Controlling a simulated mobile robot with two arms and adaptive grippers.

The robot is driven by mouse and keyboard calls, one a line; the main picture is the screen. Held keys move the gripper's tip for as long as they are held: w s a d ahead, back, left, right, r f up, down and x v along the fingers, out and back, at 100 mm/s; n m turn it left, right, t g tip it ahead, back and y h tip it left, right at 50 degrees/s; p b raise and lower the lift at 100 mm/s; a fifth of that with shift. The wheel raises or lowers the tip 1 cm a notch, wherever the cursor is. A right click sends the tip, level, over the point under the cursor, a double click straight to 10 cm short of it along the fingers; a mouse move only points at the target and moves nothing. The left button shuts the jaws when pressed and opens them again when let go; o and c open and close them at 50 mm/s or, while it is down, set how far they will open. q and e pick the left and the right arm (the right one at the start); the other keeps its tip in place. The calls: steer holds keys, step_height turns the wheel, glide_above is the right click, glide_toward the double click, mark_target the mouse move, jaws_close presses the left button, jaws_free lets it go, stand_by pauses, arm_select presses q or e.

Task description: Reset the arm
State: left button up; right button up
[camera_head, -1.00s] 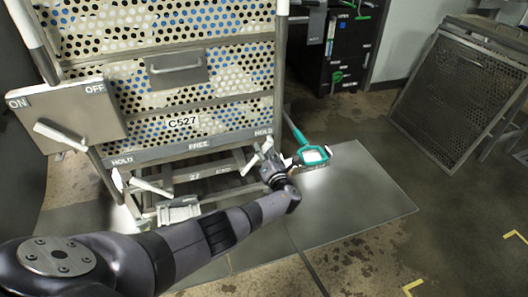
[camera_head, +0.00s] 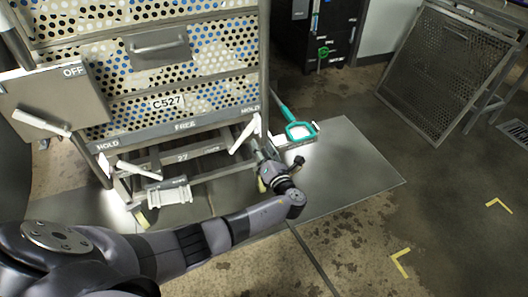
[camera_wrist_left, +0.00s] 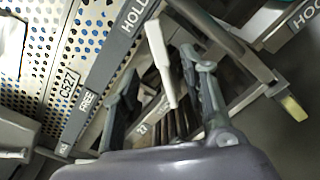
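My left gripper (camera_head: 258,155) is at the lower right corner of the perforated cart, just below and right of a white lever (camera_head: 243,136) under the right HOLD label. In the left wrist view the two dark fingers (camera_wrist_left: 162,95) are apart, with the white lever (camera_wrist_left: 160,62) showing between and beyond them. I see nothing clasped. My left arm reaches in from the lower left, bent at the elbow. My right gripper is in neither view.
The cart (camera_head: 185,128) carries a C527 label and another white lever (camera_head: 137,170) at left. A grey ON/OFF box (camera_head: 55,100) is on its left. A perforated panel (camera_head: 450,70) leans at right.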

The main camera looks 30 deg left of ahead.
arm_select(q)
steer(key=shift+v, duration=0.8)
